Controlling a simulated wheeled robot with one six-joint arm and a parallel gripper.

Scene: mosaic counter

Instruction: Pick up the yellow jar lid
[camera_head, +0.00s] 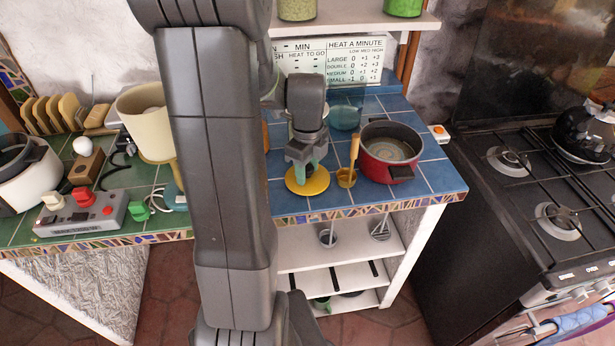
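The yellow jar lid (296,189) is a round disc lying at the front of the blue-tiled counter (430,180). My gripper (307,173) points down right over the lid, with its greenish fingertips at the lid's middle. A small dark part shows between or beside the fingertips. The fingers hide the centre of the lid. I cannot tell whether they are closed on it or only around its middle.
A red pot (388,166) stands right of the lid, with a wooden-handled yellow ladle or cup (347,177) between them. A glass bowl (345,117) is behind. A power strip (85,213) lies on the green-tiled left counter. The stove (545,180) is at right.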

